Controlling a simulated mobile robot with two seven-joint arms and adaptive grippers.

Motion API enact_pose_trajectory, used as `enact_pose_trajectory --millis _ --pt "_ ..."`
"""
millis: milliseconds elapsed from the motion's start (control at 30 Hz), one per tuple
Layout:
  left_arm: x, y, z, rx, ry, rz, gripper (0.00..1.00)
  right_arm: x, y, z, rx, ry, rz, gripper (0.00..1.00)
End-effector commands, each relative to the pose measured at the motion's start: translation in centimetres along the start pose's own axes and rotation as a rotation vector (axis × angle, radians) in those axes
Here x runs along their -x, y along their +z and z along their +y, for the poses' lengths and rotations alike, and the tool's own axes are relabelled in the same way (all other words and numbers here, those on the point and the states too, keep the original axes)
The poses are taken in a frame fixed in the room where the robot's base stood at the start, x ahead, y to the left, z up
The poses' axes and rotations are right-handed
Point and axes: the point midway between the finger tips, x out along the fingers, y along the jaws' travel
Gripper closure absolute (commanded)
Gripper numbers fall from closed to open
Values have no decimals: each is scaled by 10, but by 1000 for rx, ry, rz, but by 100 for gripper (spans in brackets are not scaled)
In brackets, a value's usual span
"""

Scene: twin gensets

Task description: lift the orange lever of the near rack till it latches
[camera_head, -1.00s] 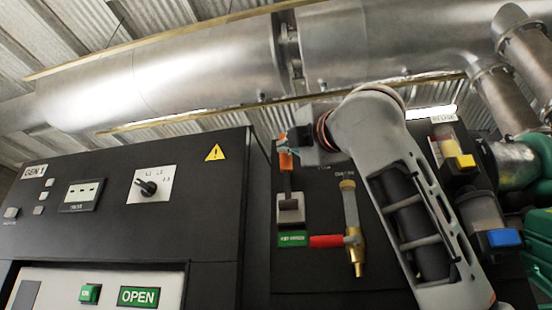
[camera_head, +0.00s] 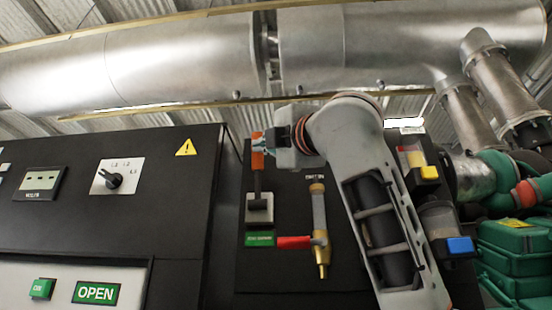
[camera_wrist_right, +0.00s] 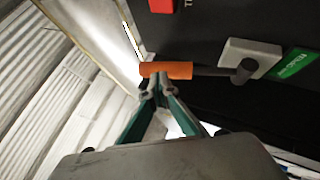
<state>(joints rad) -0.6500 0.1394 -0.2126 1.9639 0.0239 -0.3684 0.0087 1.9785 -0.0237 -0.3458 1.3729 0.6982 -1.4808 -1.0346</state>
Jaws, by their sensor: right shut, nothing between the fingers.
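The orange lever handle (camera_head: 257,158) is at the upper left of the dark rack panel, on a dark shaft that stands up from a pale grey base (camera_head: 259,208). In the right wrist view the orange handle (camera_wrist_right: 166,70) lies across the fingertips, with its shaft running right to the base (camera_wrist_right: 250,57). My right gripper (camera_head: 266,143) is at the handle's upper end; its fingers (camera_wrist_right: 155,88) converge, shut with nothing between them, close against the handle. I cannot tell whether they touch it. Part of the handle is hidden by the gripper. My left gripper is not in view.
A green label (camera_head: 260,239) sits under the lever base. A brass valve with a red handle (camera_head: 294,242) is right of it. My right arm covers the panel's middle. A yellow-knobbed unit (camera_head: 429,172) and blue-knobbed unit (camera_head: 460,245) are farther right. The generator cabinet (camera_head: 190,200) stands left.

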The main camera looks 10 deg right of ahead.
Motion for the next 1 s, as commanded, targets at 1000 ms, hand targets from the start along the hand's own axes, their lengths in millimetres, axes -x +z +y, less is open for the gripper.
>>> enact_pose_trajectory --millis 1000 --pt "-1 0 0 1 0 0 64 112 -1 1 1 3 2 100"
